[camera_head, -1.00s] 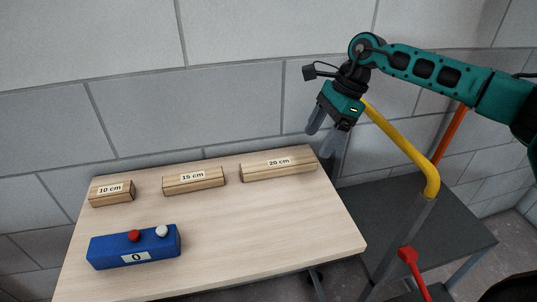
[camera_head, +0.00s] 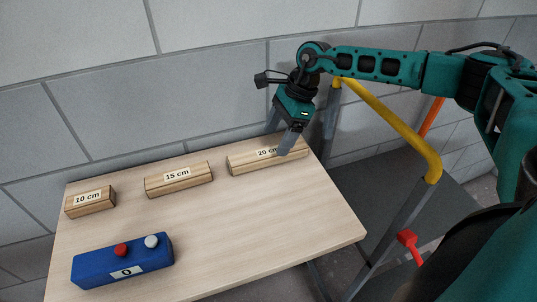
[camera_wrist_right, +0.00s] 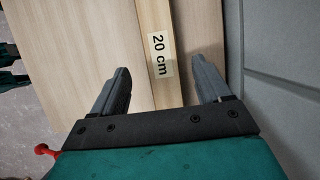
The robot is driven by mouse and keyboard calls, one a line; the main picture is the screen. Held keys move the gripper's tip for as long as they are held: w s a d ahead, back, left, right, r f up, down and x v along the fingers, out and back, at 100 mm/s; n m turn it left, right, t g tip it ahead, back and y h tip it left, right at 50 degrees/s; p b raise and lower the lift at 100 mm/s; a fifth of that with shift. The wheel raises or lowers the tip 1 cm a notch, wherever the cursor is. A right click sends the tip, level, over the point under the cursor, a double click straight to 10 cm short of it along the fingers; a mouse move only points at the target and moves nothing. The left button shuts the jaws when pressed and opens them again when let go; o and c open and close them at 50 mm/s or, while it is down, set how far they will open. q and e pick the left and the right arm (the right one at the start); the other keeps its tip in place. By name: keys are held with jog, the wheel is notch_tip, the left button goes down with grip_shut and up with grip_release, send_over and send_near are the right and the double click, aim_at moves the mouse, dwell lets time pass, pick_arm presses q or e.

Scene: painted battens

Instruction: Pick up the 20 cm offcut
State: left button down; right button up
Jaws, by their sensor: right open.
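The 20 cm offcut (camera_head: 246,161) is a pale wooden batten with a white label, lying at the back right of the table. My right gripper (camera_head: 280,142) is over its right part, and one finger hides the end of its label. In the right wrist view the offcut (camera_wrist_right: 152,25) runs between the two spread fingers of the right gripper (camera_wrist_right: 165,82), with a gap on each side. The gripper is open and holds nothing. My left gripper is not in view.
The 15 cm offcut (camera_head: 178,179) and 10 cm offcut (camera_head: 90,202) lie left on the table (camera_head: 235,225). A blue box (camera_head: 122,261) with red and white buttons stands at front left. A yellow rail (camera_head: 395,125) stands right; a block wall is behind.

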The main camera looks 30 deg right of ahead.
aim_at(270, 151)
jog(key=shift+x, duration=2.4)
jog(key=shift+w, duration=0.1)
jog(key=c, duration=1.1)
jog(key=shift+r, duration=0.15)
jog(key=shift+c, duration=0.2)
